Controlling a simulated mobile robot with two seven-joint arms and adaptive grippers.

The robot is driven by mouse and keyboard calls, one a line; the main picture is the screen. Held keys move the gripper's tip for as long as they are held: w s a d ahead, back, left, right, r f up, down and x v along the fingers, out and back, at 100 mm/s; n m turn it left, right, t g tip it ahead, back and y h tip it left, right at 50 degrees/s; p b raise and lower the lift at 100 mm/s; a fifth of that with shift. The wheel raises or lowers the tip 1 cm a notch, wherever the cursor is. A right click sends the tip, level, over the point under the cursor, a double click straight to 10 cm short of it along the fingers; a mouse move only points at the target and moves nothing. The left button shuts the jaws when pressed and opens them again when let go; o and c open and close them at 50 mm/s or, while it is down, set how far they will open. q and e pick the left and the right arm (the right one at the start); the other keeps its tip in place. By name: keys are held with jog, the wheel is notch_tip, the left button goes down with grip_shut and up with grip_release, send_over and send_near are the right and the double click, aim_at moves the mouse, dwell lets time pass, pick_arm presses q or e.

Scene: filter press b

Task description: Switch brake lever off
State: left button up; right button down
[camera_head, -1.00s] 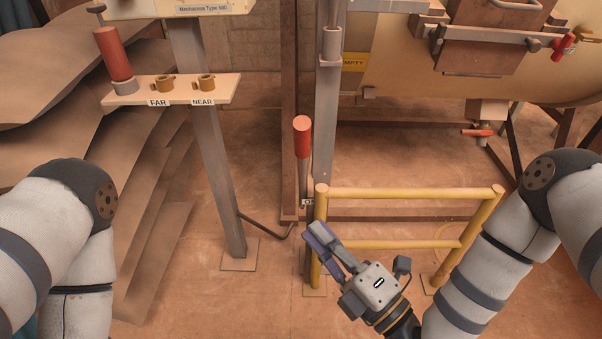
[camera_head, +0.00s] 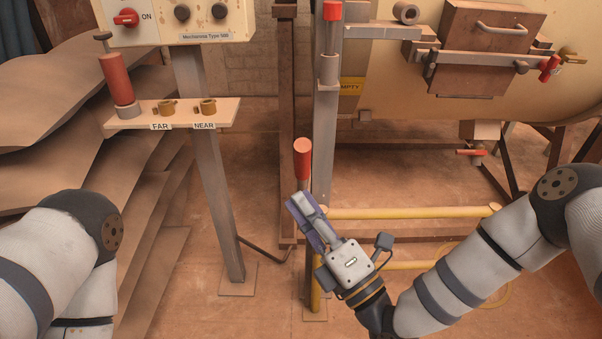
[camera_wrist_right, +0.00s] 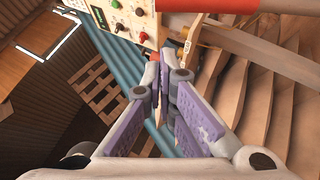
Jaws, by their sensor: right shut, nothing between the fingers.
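A lever with a red cylindrical grip (camera_head: 302,160) stands upright beside a grey metal post; no label names it, but it may be the brake lever. Its lower shaft is hidden behind my right gripper. My right gripper (camera_head: 298,203) is shut and empty, its fingertips just below the red grip in the head view. I cannot tell whether they touch the lever. In the right wrist view my fingers (camera_wrist_right: 166,85) are together, and a large red bar (camera_wrist_right: 205,5) crosses the top edge, apparently the grip close by. My left gripper is out of view.
A control panel (camera_head: 215,22) and a shelf (camera_head: 225,118) marked FAR and NEAR are at left. Another red-topped part (camera_head: 332,10) tops the post (camera_head: 326,120).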

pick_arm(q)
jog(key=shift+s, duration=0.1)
pick_arm(e)
jog(key=w+r, duration=0.1)
jog(key=w, duration=0.2)
jog(key=w+r, duration=0.1)
jog(key=w, duration=0.1)
jog(key=shift+w+a+r, duration=0.15)
jog(key=shift+a+r, duration=0.1)
jog(key=shift+r, duration=0.05)
